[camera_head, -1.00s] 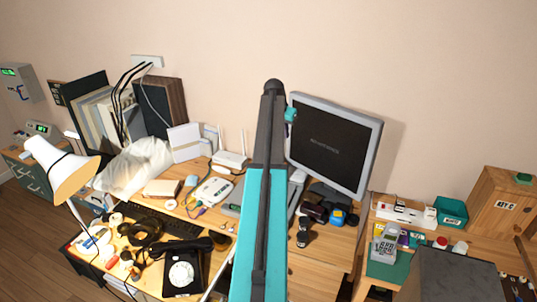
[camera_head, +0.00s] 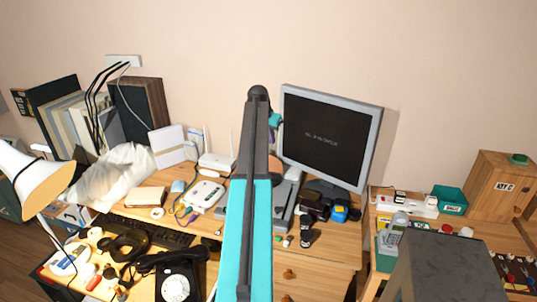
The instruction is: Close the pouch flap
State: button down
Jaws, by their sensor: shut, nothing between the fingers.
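I cannot make out the pouch or its flap for certain. A small dark case (camera_head: 314,204) lies on the desk at the foot of the monitor, but I cannot tell whether it is a pouch. My teal and dark grey arm rises through the middle of the view and hides part of the desk. A small teal part of my arm shows beside its top. My gripper's fingers are not visible.
The monitor (camera_head: 330,136) stands behind the arm. A black dial phone (camera_head: 178,280), a keyboard (camera_head: 150,230) and a lamp (camera_head: 35,182) crowd the left. A grey box (camera_head: 440,268) stands at front right, before a wooden cabinet (camera_head: 503,186). Bare wood shows right of the arm.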

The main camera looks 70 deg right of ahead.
jog(key=shift+w+a, duration=0.15)
jog(key=shift+w, duration=0.1)
jog(key=shift+w, duration=0.1)
jog(key=p+x, duration=0.3)
jog(key=x, duration=0.7)
jog(key=shift+a, duration=0.1)
dwell(0.3)
